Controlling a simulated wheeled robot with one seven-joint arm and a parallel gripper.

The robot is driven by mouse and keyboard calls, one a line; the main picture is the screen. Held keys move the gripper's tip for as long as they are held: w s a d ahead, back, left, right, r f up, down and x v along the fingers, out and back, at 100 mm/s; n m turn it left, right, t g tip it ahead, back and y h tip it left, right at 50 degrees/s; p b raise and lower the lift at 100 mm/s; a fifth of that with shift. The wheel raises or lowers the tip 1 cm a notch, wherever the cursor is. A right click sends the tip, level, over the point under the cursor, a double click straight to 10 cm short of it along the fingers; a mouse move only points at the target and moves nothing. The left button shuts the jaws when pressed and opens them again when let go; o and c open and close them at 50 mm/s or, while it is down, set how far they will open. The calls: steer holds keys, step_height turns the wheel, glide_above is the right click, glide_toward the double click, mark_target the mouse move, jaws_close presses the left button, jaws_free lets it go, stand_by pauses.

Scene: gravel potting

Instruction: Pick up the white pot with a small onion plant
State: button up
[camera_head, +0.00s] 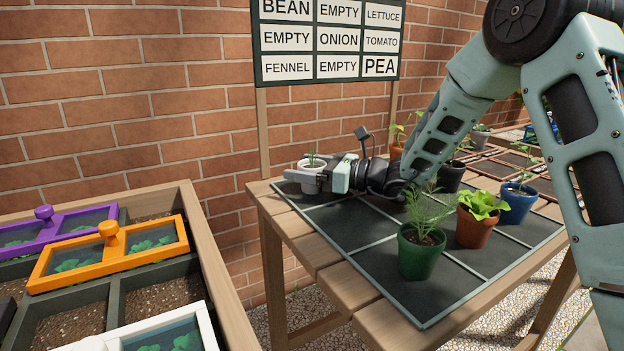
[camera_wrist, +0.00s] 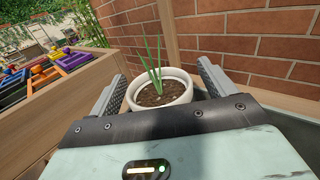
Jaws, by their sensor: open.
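The white pot (camera_head: 312,181) with a small green onion plant (camera_head: 311,155) stands upright at the far left end of the potting table's dark gridded mat (camera_head: 350,216). My gripper (camera_head: 309,179) is at the pot, reaching in level from the right. In the wrist view the white pot (camera_wrist: 160,104) is between the two fingers of my gripper (camera_wrist: 160,95), with dark soil and thin upright shoots in it. The fingers are open, one on each side of the pot. A gap shows on the left; whether the right finger touches is hard to tell.
A label board (camera_head: 326,40) stands behind the table before a brick wall. A wooden planter (camera_head: 225,275) is at left.

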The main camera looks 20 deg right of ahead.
steer(key=shift+w+a, duration=0.2)
steer(key=c, duration=1.1)
steer(key=shift+r, duration=0.1)
